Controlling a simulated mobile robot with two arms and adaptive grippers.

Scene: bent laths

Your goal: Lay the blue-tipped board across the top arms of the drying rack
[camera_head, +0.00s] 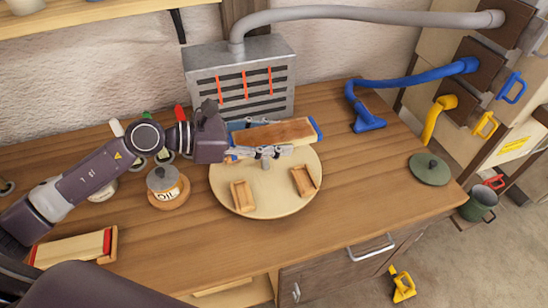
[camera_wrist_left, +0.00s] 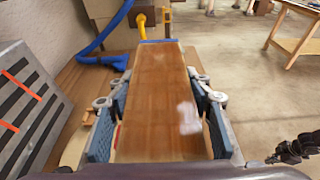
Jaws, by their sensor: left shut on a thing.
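The blue-tipped board (camera_head: 284,132) is a flat brown wooden lath with blue ends, held level above a round pale turntable (camera_head: 265,202). My left gripper (camera_head: 268,142) is shut on it. In the left wrist view the board (camera_wrist_left: 158,85) runs away from me between the two blue-padded fingers, its far blue end visible. No slotted stand with clear top arms shows, so I cannot tell which thing is the drying rack.
A grey slotted box (camera_head: 240,85) with red strips stands behind the turntable, a grey hose on top. An oil pot (camera_head: 165,185) and red-ended board (camera_head: 75,248) are left. The right tabletop is mostly clear.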

